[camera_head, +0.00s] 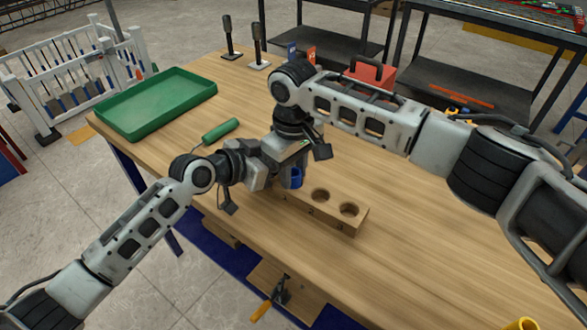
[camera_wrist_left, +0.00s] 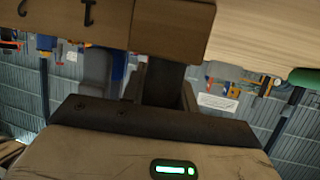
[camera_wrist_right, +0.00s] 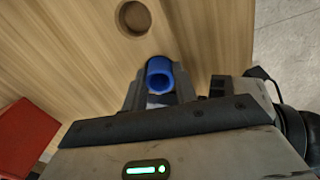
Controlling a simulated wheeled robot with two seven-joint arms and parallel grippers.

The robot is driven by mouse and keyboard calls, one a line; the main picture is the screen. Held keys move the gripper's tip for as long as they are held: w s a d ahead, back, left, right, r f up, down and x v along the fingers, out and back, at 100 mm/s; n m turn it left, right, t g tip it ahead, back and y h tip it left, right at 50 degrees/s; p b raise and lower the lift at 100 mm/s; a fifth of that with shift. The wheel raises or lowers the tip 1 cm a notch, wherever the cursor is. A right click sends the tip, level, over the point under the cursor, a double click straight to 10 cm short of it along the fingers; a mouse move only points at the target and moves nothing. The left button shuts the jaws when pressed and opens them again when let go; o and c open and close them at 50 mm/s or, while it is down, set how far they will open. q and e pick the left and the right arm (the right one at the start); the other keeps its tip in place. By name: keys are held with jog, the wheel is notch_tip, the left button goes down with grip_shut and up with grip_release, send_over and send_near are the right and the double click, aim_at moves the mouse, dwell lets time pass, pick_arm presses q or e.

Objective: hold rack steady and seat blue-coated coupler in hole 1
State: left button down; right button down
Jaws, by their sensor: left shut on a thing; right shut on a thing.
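The wooden rack (camera_head: 330,215) lies on the table, with two open round holes showing in the head view. Its numbered side also shows in the left wrist view (camera_wrist_left: 175,28). My left gripper (camera_head: 272,180) is shut on the rack's left end; its fingers (camera_wrist_left: 165,88) meet the wood. My right gripper (camera_head: 293,168) is shut on the blue-coated coupler (camera_head: 297,178), pointing down over that same end. The coupler shows as a blue ring between the fingers in the right wrist view (camera_wrist_right: 160,77). Its lower end and hole 1 are hidden, so I cannot tell whether it is in the hole.
A red toolbox (camera_head: 372,72) stands beyond my right arm. A clamp with an orange handle (camera_head: 262,311) is at the front edge.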

aim_at(293, 172)
pick_arm(q)
jog(key=shift+s+d+r, duration=0.1)
pick_arm(e)
jog(key=shift+s+d+f, duration=0.1)
jog(key=shift+f, duration=0.55)
jog(key=c, duration=1.4)
grip_release()
jog(key=shift+d+f, duration=0.1)
jog(key=r, duration=1.3)
jog(key=shift+a+r, duration=0.2)
jog(key=shift+r, duration=0.15)
pick_arm(q)
jog(key=c, duration=1)
grip_release()
